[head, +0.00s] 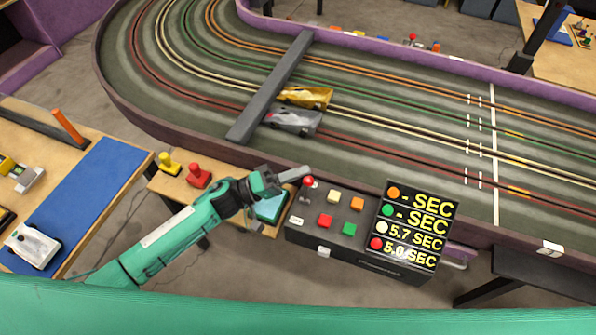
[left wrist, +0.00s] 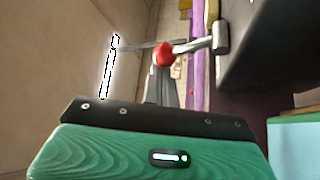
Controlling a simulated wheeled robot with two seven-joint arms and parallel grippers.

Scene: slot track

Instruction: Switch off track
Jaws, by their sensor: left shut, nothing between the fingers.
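The dark control box (head: 310,236) stands at the near edge of the slot track (head: 400,125). A switch with a red ball knob (head: 308,181) is at its upper left corner; the knob also shows in the left wrist view (left wrist: 164,54). The box has white, orange, red (head: 325,221) and green (head: 348,229) buttons. Small white labels sit near the switch, too small to read surely. My left gripper (head: 299,173) is shut and empty, its tips right by the red knob; I cannot tell whether they touch. My right gripper is not in view.
The scoreboard (head: 416,225) reads 5.7 and 5.0 SEC on its lower rows and dashes above. A gold car (head: 306,97) and a silver car (head: 294,122) are on the track by a grey bar (head: 270,90). Yellow and red hand controllers (head: 199,175) stand left of my gripper.

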